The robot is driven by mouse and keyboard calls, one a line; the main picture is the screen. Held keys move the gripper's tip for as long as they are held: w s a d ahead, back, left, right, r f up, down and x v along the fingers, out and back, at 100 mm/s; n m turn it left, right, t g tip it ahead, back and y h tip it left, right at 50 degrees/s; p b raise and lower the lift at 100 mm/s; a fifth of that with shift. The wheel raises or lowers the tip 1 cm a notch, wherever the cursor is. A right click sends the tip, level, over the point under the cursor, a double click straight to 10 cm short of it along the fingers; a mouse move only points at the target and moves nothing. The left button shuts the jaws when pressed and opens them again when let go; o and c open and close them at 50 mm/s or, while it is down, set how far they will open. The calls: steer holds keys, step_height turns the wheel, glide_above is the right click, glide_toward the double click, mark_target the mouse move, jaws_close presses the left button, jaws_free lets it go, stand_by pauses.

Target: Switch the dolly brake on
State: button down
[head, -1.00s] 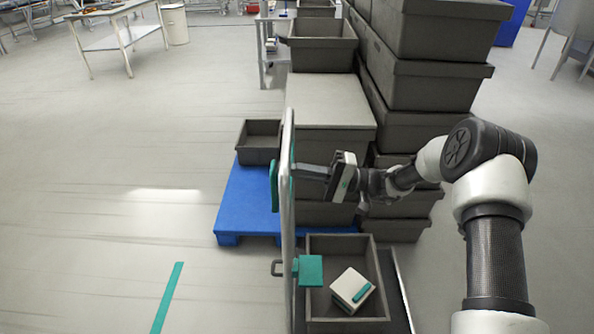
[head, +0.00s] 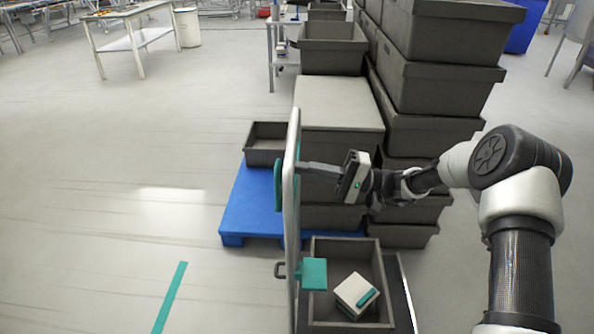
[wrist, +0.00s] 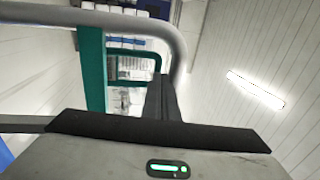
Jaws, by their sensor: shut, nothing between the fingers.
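The dolly's pale tubular push handle (head: 290,220) stands upright at the centre of the head view, seen nearly edge-on. A teal panel (head: 278,185) is higher on the handle's far side. My gripper (head: 303,168) is shut and empty, its fingertips close to the upper handle; contact is unclear. In the wrist view the fingers (wrist: 160,95) point between the bent tube (wrist: 184,50) and a teal upright (wrist: 92,70).
A grey crate (head: 380,280) on the dolly holds a white box (head: 355,292) with a teal strip. Behind are a blue pallet (head: 240,215) and tall stacks of grey crates (head: 445,90). The floor on the left is clear, with a teal floor stripe (head: 170,298).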

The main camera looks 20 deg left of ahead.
steer(key=r+v, duration=0.2)
steer(key=v, duration=0.8)
steer(key=shift+d+f+p, duration=0.4)
steer(key=shift+d+f, duration=0.05)
steer(key=shift+w+d, duration=0.1)
steer(key=shift+w, duration=0.05)
